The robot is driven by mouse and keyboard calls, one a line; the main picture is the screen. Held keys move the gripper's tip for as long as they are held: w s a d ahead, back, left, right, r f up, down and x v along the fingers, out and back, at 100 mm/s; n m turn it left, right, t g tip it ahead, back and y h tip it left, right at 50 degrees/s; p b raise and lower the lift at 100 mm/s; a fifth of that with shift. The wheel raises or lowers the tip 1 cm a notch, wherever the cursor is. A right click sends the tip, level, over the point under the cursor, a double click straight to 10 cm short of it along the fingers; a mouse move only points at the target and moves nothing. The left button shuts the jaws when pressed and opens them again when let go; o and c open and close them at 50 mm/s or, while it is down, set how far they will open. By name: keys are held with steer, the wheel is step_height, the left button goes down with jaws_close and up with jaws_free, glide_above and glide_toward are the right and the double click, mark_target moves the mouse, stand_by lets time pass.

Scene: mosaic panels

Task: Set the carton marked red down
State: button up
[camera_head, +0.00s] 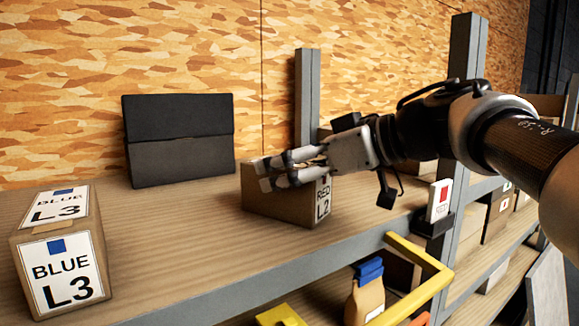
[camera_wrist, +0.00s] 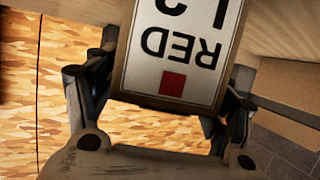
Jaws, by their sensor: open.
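The carton marked red (camera_head: 272,201) is a brown box with a white label reading RED L2. It rests on the wooden shelf (camera_head: 190,255), towards the right of the clear stretch. My gripper (camera_head: 270,177) is open at the carton, with its fingers reaching over and beside the upper part. In the wrist view the label of the carton (camera_wrist: 182,55) shows upside down with a red square, between the spread fingers (camera_wrist: 160,105). Whether the fingers touch its sides I cannot tell.
A carton marked BLUE L3 (camera_head: 62,262) stands at the left front. A dark box (camera_head: 180,140) stands at the back. A grey post (camera_head: 307,90) rises behind the carton. A small RED sign (camera_head: 439,201) sits on the shelf's front edge, and a yellow bar (camera_head: 425,285) juts out below.

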steer(key=shift+r, duration=0.15)
steer(key=v, duration=1.2)
